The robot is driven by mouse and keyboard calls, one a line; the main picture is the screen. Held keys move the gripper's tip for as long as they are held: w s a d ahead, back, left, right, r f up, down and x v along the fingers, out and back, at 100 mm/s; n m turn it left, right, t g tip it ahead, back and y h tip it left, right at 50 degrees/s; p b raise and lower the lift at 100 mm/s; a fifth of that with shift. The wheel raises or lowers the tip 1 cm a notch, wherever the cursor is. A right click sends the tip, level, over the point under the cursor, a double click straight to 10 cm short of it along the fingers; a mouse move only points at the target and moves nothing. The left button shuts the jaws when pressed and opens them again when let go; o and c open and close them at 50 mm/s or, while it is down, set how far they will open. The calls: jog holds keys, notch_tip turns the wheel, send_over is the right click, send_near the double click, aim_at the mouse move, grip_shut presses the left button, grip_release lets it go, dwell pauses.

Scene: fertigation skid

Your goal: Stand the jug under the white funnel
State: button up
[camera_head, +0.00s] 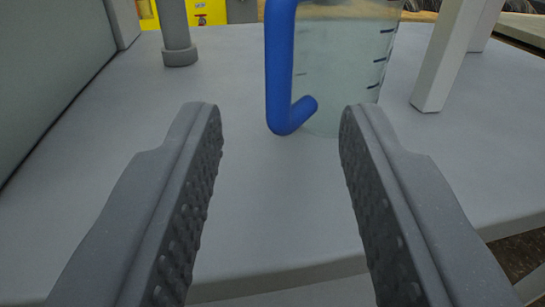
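The jug (342,70) is clear with dark measuring marks on its right side. It stands upright on the grey shelf (270,205), and its top is cut off by the frame. Its blue handle (280,75) faces me, left of the jug's middle. My gripper (281,125) is open and empty. Its two fingers are spread wide, low over the shelf's front part, with the handle ahead between their tips. I cannot tell whether the right fingertip is near the jug's wall. No white funnel is in view.
A grey post (177,35) stands on the shelf at the back left. A white leg (447,55) stands right of the jug. A grey panel (45,75) borders the left side. The shelf between post and jug is clear.

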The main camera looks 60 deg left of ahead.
jog(key=shift+v, duration=1.3)
jog(key=w+d+r+t+h, duration=0.2)
jog(key=w+d+r+h, duration=0.2)
jog(key=w+r, duration=0.35)
jog(key=w+d+r+t+h, duration=0.2)
jog(key=w+d+r+h, duration=0.15)
jog(key=w+r, duration=0.4)
jog(key=d+r+m+t+h, duration=0.2)
jog(key=d+r+m+h, duration=0.15)
jog(key=r, duration=1.25)
jog(key=d+r+m+t+h, duration=0.2)
jog(key=d+r+h, duration=0.2)
jog(key=r, duration=1.1)
jog(key=s+r+m+h, duration=0.3)
jog(key=s+r, duration=0.5)
jog(key=r, duration=0.4)
jog(key=s+r+m+g+y, duration=0.1)
jog(key=s+r, duration=0.4)
jog(key=s, duration=0.5)
jog(key=s+a+r+m+y, duration=0.1)
jog(key=s+r+m, duration=0.1)
jog(key=s+r, duration=0.4)
jog(key=s, duration=0.4)
jog(key=shift+s+a+g+y, duration=0.25)
jog(key=shift+s+g+y, duration=0.05)
jog(key=shift+s+g, duration=0.1)
